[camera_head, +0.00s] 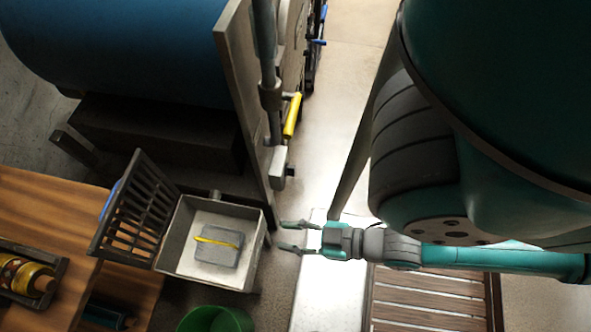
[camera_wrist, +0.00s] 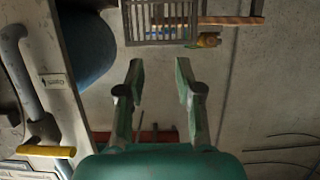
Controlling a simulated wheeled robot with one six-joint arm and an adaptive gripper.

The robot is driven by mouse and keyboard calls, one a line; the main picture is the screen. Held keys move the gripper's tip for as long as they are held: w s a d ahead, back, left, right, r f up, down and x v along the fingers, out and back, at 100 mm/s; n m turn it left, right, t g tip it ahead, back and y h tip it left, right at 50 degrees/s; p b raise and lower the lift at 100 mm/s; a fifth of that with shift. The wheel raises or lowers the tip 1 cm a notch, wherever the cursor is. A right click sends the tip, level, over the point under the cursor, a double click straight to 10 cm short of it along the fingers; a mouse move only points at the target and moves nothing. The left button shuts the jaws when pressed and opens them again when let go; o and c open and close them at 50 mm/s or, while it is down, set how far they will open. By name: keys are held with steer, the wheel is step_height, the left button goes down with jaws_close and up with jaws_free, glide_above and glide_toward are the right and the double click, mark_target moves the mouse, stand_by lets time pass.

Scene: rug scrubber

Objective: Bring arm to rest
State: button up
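My gripper (camera_head: 294,236) is open and empty. In the head view its fingers point left, just right of the metal box. In the wrist view the gripper (camera_wrist: 159,82) shows two green fingers spread apart with nothing between them. My teal arm runs across the right of the head view and hides much of that side.
A metal box (camera_head: 168,242) holds a grey block (camera_head: 225,254) with a yellow strip. Its slatted grate (camera_head: 133,217) leans open at its left. A post with a yellow handle (camera_head: 292,115), a blue tank (camera_head: 120,50) and a green bucket (camera_head: 215,320) are nearby. A slatted wooden surface (camera_head: 430,297) lies below my arm.

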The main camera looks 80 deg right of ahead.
steer(key=shift+s+r+t, duration=0.2)
steer(key=shift+r, duration=0.4)
steer(key=shift+s+r+t, duration=0.2)
steer(key=shift+r, duration=0.4)
steer(key=shift+a, duration=0.15)
